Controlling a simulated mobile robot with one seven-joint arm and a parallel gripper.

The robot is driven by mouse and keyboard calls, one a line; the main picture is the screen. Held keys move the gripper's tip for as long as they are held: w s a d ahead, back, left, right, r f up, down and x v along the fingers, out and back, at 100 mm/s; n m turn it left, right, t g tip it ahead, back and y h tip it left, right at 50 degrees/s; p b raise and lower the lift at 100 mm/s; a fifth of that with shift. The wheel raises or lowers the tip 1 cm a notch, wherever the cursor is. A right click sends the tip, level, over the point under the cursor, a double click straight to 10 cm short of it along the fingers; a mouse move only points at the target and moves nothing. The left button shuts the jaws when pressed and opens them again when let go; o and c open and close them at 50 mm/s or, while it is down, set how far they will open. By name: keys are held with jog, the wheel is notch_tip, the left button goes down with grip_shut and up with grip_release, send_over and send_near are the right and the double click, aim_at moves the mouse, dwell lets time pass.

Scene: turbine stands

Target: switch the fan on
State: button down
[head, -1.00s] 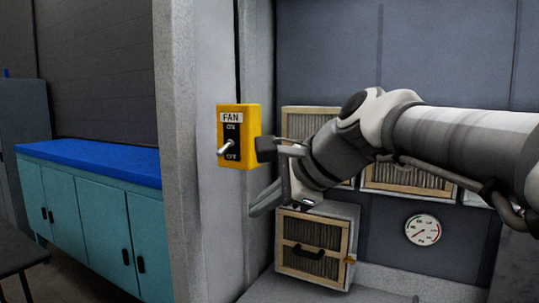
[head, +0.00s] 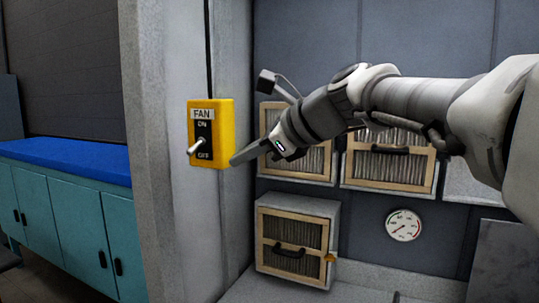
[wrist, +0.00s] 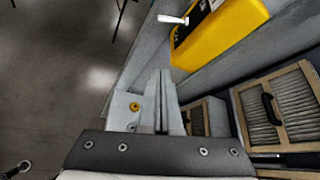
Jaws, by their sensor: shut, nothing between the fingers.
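The yellow fan switch box (head: 227,135) is mounted on the grey pillar left of centre, labelled FAN, with ON above and OFF below. Its silver lever (head: 196,147) sticks out and tilts down and left, toward the OFF side. My gripper (head: 234,160) is shut and empty, its tips close to the box's lower right edge; I cannot tell whether they touch it. In the wrist view, my shut fingers (wrist: 160,73) point up, below the box (wrist: 222,30). The lever (wrist: 173,19) shows there at the upper left of the box, apart from the fingers.
Framed filter boxes (head: 298,245) stand to the right, behind and below my arm. A round gauge (head: 403,225) is on the back wall. A teal cabinet with a blue top (head: 70,155) stands at the left. The space in front of the pillar looks free.

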aim_at(195, 148)
jog(key=w+a, duration=0.1)
jog(key=a, duration=0.1)
jog(key=w+a+f+p, duration=0.1)
jog(key=a, duration=0.2)
jog(key=w+a, duration=0.2)
jog(key=a, duration=0.1)
jog(key=shift+f, duration=0.2)
jog(key=shift+a+r, duration=0.15)
jog(key=shift+r, duration=0.1)
jog(key=shift+r+p, duration=0.1)
jog(key=shift+p, duration=0.45)
jog(key=shift+s+r+m+g+p, duration=0.15)
jog(key=shift+m+g+p, duration=0.25)
jog(key=shift+p, duration=0.8)
